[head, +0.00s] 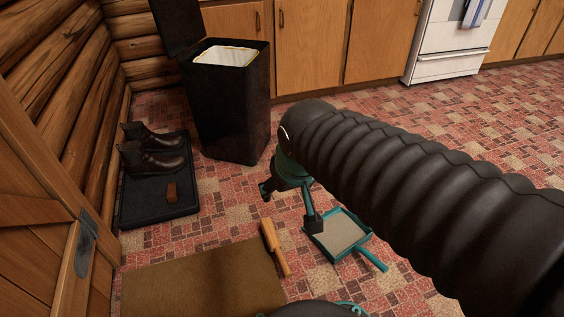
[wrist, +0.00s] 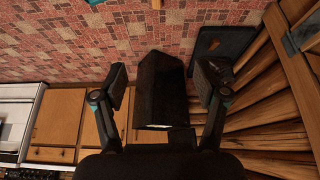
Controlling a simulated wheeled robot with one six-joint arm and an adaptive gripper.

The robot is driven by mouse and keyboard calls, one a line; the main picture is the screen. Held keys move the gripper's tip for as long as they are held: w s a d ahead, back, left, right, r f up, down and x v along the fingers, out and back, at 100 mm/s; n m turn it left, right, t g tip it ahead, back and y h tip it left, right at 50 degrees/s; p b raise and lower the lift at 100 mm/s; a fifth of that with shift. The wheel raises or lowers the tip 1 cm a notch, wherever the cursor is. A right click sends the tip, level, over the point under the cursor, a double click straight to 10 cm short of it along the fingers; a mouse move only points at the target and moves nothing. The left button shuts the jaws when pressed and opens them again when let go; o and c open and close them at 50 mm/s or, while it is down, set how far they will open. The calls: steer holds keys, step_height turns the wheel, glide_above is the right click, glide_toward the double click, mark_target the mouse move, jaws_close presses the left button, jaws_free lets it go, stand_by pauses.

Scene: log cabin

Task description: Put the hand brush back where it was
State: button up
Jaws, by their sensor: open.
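The hand brush (head: 275,248), with a light wooden handle, lies on the tiled floor at the right edge of the brown mat. A teal dustpan (head: 340,233) with a pale inside lies just right of it, its handle pointing toward the lower right. My gripper (head: 289,206) is open and empty, above the floor behind the brush and dustpan; one finger overlaps the dustpan's left edge in the picture. In the wrist view my gripper's two fingers (wrist: 162,90) are spread wide with nothing held between them.
A black bin (head: 232,105) with a white liner stands behind my gripper; it also shows in the wrist view (wrist: 160,80). A black tray (head: 160,212) at the left holds dark boots (head: 150,145) and a small brown block (head: 172,191). The mat (head: 200,280) lies in front, bare.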

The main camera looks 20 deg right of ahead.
steer(key=shift+t, duration=0.3)
steer(key=s, duration=0.2)
steer(key=s+r, duration=0.1)
steer(key=s, duration=0.1)
steer(key=shift+s+d+r, duration=0.1)
steer(key=shift+s+d, duration=0.1)
steer(key=shift+s, duration=0.15)
step_height(320, 180, up, 6)
steer(key=s+p, duration=0.1)
steer(key=p, duration=0.4)
steer(key=shift+s+r, duration=0.15)
